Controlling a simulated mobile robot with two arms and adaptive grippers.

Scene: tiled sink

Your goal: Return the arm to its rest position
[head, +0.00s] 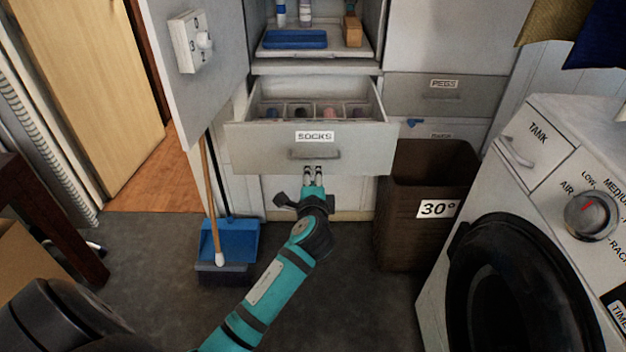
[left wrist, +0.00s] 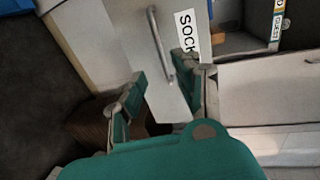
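My left gripper (head: 313,170) is in front of the open drawer labelled SOCKS (head: 258,150), just below its handle (head: 316,154). In the left wrist view the two fingers of the gripper (left wrist: 158,72) stand apart with nothing held between them. The handle (left wrist: 158,42) shows beyond the fingertips; I cannot tell if they touch it. The drawer stands pulled out and has divided compartments with small dark and reddish items inside. My right gripper is not in view.
A brown basket marked 30° (head: 425,235) stands right of the drawer, with a white machine (head: 535,150) farther right. A blue dustpan (head: 240,240) and a broom (head: 210,190) are at the left. An open cabinet door (head: 205,95) is above. Dark floor lies below the arm.

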